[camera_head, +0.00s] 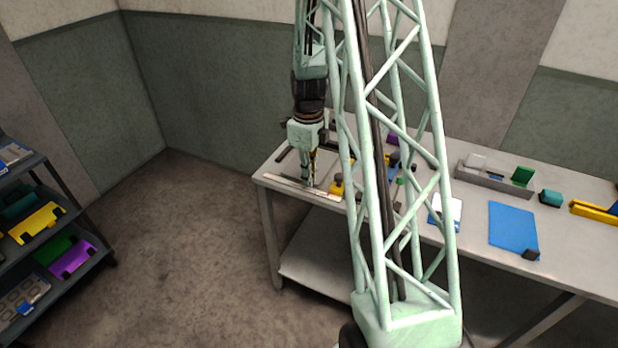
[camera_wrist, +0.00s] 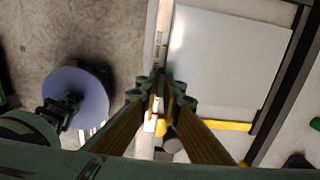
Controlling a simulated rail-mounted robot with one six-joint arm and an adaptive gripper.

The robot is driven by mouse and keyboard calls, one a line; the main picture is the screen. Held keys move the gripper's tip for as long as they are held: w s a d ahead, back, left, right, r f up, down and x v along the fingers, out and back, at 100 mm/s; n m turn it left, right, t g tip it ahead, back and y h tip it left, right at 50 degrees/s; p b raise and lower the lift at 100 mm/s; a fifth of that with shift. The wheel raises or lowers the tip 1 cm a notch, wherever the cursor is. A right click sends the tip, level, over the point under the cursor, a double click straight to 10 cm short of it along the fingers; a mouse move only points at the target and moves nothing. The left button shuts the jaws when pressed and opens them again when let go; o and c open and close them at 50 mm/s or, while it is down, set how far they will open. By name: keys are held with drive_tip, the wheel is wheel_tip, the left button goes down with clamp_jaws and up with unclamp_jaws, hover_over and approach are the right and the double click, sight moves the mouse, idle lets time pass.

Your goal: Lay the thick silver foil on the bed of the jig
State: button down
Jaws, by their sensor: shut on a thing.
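My gripper (camera_head: 312,183) points down over the left end of the workbench. In the wrist view its two fingers (camera_wrist: 162,82) are closed together at the left edge of a flat, pale silver-white sheet (camera_wrist: 228,58). This sheet looks like the thick silver foil; its thickness cannot be judged. The fingers hide the grip itself. The sheet lies over or just above what looks like the jig, with a dark rail (camera_wrist: 296,62) on its right and a yellow bar (camera_wrist: 236,126) along its lower edge. I cannot tell whether the sheet touches the bed.
A long pale strip (camera_head: 290,187) lies along the bench's left edge, with a yellow piece (camera_head: 336,187) near it. Right of my column are a blue mat (camera_head: 512,226), a grey tray (camera_head: 482,178) and a teal block (camera_head: 550,198). A dark shelf (camera_head: 52,246) stands far left.

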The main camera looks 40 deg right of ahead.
drive_tip(key=shift+f+b, duration=0.45)
drive_tip(key=shift+f, duration=0.2)
idle(0.4)
drive_tip(key=c, duration=2.7)
unclamp_jaws()
drive_tip(key=shift+c, duration=0.2)
drive_tip(key=shift+r, duration=0.25)
wheel_tip(320, 180, up, 12)
drive_tip(key=shift+f, duration=0.2)
drive_tip(key=shift+a, duration=0.1)
